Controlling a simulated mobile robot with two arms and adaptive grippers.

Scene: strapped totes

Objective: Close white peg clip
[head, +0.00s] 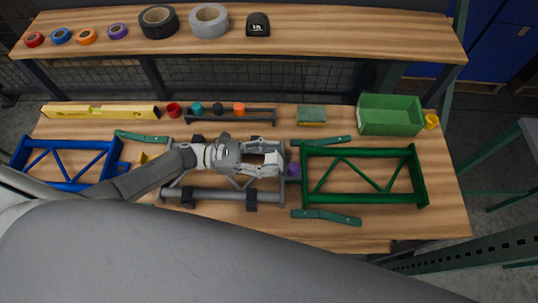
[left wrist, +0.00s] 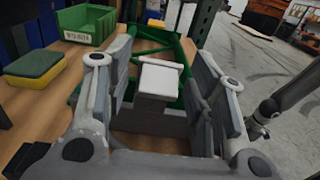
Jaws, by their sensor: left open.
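A white block-like clip (left wrist: 158,80) shows in the left wrist view, between the two fingers of my left gripper (left wrist: 162,88), with a gap on each side. Its lower part and hinge are hard to make out. In the head view my left gripper (head: 268,163) reaches in from the left over the grey frame (head: 215,194), its fingers spread and pointing right. In that view the fingers largely hide the clip, and I cannot tell it apart from them. My right gripper is not in view.
A purple piece (head: 293,170) stands just right of the fingers, beside the green frame (head: 412,165). A blue frame (head: 66,186) lies left. Behind are a green bin (head: 390,116), a sponge (head: 311,115), a yellow level (head: 100,112) and a rack (head: 230,122) with coloured pieces.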

